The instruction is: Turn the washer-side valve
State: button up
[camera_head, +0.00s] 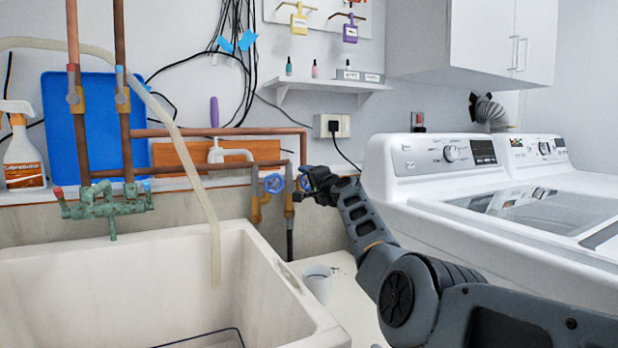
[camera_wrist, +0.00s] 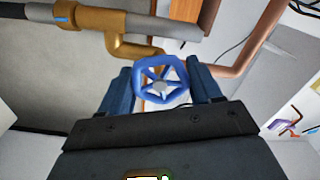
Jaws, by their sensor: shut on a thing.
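Two blue handwheel valves sit side by side on the pipes left of the washer in the head view. The left wheel (camera_head: 274,183) is clear of my gripper. The right, washer-side valve wheel (camera_head: 304,183) is largely covered by my gripper (camera_head: 313,181). In the wrist view a blue spoked wheel (camera_wrist: 147,99) sits between the two fingers of my gripper (camera_wrist: 161,78), one finger on each side. My gripper is shut on this wheel. Brass pipe fittings (camera_wrist: 95,20) show behind it. The exact finger contact is hard to see.
The white washer (camera_head: 385,165) stands right of the valves. A utility sink (camera_head: 150,238) with a green faucet (camera_head: 105,207) lies to the left. Copper pipes (camera_head: 215,132) run along the wall. A white cup (camera_head: 317,283) stands below my arm.

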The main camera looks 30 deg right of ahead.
jog(key=m+p, duration=0.1)
jog(key=m, duration=0.2)
jog(key=shift+f, duration=0.2)
jog(key=shift+a+m, duration=0.1)
jog(key=shift+m, duration=0.4)
jog(key=o, duration=1)
jog(key=shift+r, duration=0.1)
jog(key=shift+o, duration=0.2)
jog(key=shift+s+r+p, duration=0.1)
jog(key=shift+p, duration=0.3)
jog(key=s+p, duration=0.3)
jog(key=s, duration=0.4)
jog(key=shift+s, duration=0.3)
